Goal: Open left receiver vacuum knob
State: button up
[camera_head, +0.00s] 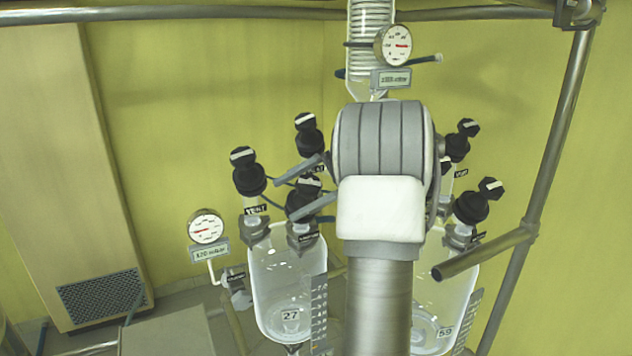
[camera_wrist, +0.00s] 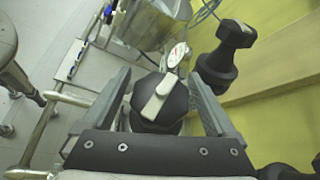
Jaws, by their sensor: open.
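The left receiver (camera_head: 282,275) is a clear glass vessel marked 27, with black knobs on its top. One black knob (camera_head: 308,188) with a white bar stands on its right neck, above a small dark label that I cannot read clearly. My gripper (camera_head: 284,199) is open, its two grey fingers reaching left on either side of this knob. In the wrist view the knob (camera_wrist: 158,98) sits between the open fingers, its pale bar tilted, with gaps visible at both sides. My gripper (camera_wrist: 160,76) is not closed on it.
A knob labelled VENT (camera_head: 248,172) stands close left, and another black knob (camera_head: 308,135) is behind. A pressure gauge (camera_head: 207,227) is at the left. The right receiver (camera_head: 445,300) is partly hidden by my arm. A metal frame post (camera_head: 545,170) stands at the right.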

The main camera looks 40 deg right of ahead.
jog(key=p+v, duration=0.3)
jog(key=v, duration=1.4)
dwell(0.5)
